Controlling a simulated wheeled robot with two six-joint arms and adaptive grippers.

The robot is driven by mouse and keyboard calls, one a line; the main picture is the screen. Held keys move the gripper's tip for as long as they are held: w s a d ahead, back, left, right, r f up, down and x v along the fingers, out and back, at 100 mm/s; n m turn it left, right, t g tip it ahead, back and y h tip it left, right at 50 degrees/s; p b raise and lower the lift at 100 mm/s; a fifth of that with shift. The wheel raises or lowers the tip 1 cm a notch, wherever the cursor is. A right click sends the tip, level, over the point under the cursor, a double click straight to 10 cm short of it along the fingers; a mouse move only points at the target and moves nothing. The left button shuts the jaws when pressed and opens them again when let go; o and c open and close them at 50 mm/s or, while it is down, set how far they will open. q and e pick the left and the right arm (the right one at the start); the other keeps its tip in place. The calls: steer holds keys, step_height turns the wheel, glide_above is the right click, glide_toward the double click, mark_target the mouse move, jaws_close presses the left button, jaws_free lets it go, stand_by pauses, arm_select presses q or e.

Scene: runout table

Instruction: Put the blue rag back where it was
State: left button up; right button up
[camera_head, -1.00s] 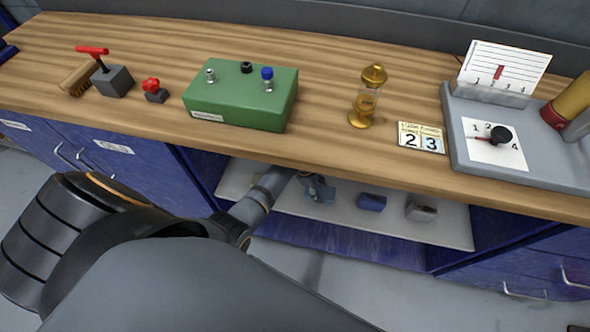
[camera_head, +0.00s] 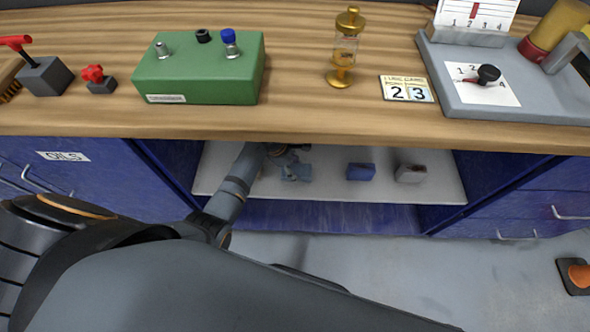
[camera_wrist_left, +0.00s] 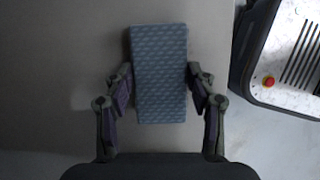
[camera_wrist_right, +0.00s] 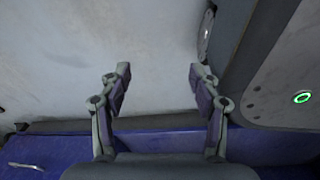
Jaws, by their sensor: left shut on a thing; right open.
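The blue rag (camera_wrist_left: 160,75) shows in the left wrist view as a folded, patterned blue-grey rectangle. My left gripper (camera_wrist_left: 160,90) is shut on it, with a finger at each long side. In the head view my left gripper (camera_head: 296,172) is under the worktop, over the left part of the pale shelf (camera_head: 330,190). I cannot tell whether the rag touches the shelf. My right gripper (camera_wrist_right: 158,80) is open and empty in the right wrist view, above pale grey floor, and is outside the head view.
On the shelf, right of my left gripper, are a dark blue block-like thing (camera_head: 361,171) and a greyish one (camera_head: 410,173). The worktop (camera_head: 300,120) overhangs the shelf. Blue cabinets (camera_head: 75,175) flank it.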

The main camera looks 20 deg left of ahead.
arm_select(q)
steer(key=o, duration=1.1)
steer(key=shift+f, duration=0.1)
steer(key=p+v, duration=0.2)
steer(key=v, duration=0.5)
steer(key=shift+r, duration=0.3)
arm_select(e)
steer(key=s, duration=0.1)
steer(key=s+r, duration=0.1)
steer(key=s, duration=0.1)
steer(key=shift+s, duration=0.15)
arm_select(q)
steer(key=shift+s, duration=0.1)
